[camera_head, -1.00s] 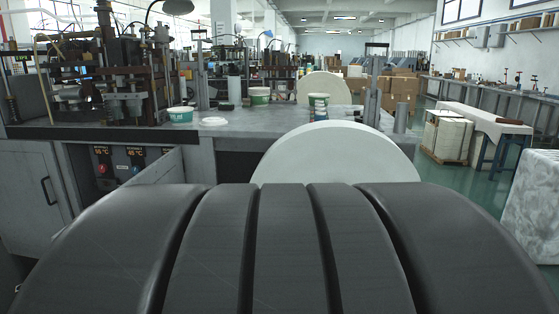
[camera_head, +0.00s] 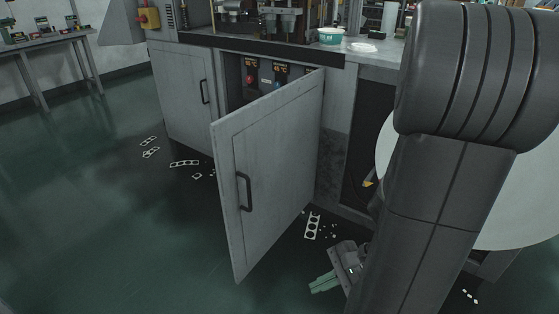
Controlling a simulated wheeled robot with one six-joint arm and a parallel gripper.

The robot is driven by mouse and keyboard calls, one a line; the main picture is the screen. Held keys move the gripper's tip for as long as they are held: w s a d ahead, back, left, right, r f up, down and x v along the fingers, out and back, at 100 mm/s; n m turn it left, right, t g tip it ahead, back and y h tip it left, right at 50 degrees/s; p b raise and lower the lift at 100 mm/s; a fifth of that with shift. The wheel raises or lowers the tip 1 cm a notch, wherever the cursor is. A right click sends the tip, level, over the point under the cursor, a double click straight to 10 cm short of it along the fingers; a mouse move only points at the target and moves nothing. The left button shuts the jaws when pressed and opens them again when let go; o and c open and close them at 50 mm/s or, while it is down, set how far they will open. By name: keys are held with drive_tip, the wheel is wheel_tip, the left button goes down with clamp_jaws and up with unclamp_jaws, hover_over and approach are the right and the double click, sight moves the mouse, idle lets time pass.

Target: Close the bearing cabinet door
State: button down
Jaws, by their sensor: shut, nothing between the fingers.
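The grey cabinet door (camera_head: 275,165) stands wide open in the head view, swung out toward me from the machine's cabinet. Its black handle (camera_head: 243,192) is near the free left edge, and the hinge side is at the right. The open cabinet (camera_head: 238,92) shows control panels with lit displays (camera_head: 281,69) behind the door's top edge. My gripper (camera_head: 322,284) is low, to the right of the door and near the floor, with greenish fingers pointing left. It is shut and empty, and appears apart from the door. My arm hides part of the machine's right side.
A second cabinet door (camera_head: 182,95) with a black handle is shut at the left. Flat white scraps (camera_head: 184,163) lie on the dark green floor. A large white disc (camera_head: 500,205) stands partly behind my arm. The floor at left is mostly free.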

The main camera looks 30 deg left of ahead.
drive_tip(key=w+a+r+m+y, duration=0.1)
drive_tip(key=w+a+m+y, duration=0.15)
drive_tip(key=a, duration=0.25)
drive_tip(key=w+a+r+m+y, duration=0.2)
drive_tip(key=a+m+y, duration=0.1)
drive_tip(key=a, duration=0.2)
drive_tip(key=m+t+y+p, duration=0.2)
drive_tip(key=m+t+y, duration=0.3)
drive_tip(key=m, duration=0.2)
approach(226, 181)
drive_tip(key=shift+h, duration=0.25)
drive_tip(key=a+b, duration=0.1)
drive_tip(key=a, duration=0.2)
drive_tip(key=a+b, duration=0.1)
drive_tip(key=a, duration=0.3)
drive_tip(key=shift+w+r, duration=0.1)
drive_tip(key=shift+r, duration=0.1)
